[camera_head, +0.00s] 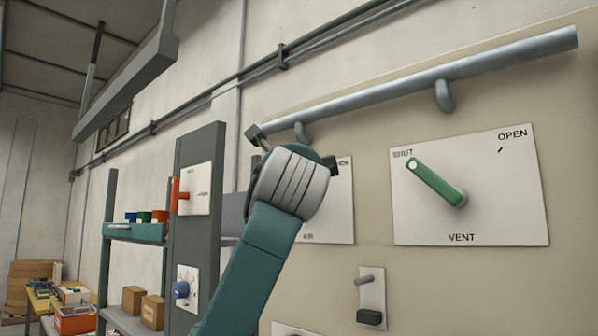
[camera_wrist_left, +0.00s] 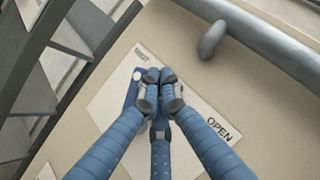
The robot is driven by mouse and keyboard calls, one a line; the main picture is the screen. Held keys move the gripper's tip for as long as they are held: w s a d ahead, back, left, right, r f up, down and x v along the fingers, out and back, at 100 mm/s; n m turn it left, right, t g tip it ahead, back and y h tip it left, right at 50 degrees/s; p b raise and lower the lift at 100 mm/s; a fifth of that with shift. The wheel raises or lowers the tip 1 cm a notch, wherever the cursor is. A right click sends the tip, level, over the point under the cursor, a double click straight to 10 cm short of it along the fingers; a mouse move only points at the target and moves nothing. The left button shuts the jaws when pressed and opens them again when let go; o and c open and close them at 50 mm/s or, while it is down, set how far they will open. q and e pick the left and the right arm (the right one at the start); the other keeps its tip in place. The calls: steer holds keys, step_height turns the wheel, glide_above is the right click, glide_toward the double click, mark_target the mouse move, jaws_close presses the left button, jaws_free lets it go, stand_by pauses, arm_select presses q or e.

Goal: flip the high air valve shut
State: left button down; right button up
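The air valve's white plate (camera_head: 341,215) is on the wall in the head view, largely hidden behind my teal arm. In the left wrist view the plate (camera_wrist_left: 108,112) carries a SHUT label at its upper corner and OPEN at the right. A blue lever (camera_wrist_left: 131,93) with a pale end points toward the SHUT label; its lower part is hidden by my fingers. My left gripper (camera_wrist_left: 163,88) has its fingertips drawn together just right of the lever, in front of the plate. Nothing shows between them; I cannot tell whether they touch the lever. My right gripper is out of view.
A vent plate (camera_head: 520,205) with a green lever (camera_head: 436,182) tilted up toward SHUT is to the right. A grey rail (camera_head: 430,80) on brackets runs above the plates. A small switch plate (camera_head: 372,290) sits below. A dark post and shelves (camera_head: 135,231) stand left.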

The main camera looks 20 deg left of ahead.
arm_select(q)
steer(key=shift+w+a, duration=0.3)
steer(key=shift+a, duration=0.45)
steer(key=shift+f, duration=0.1)
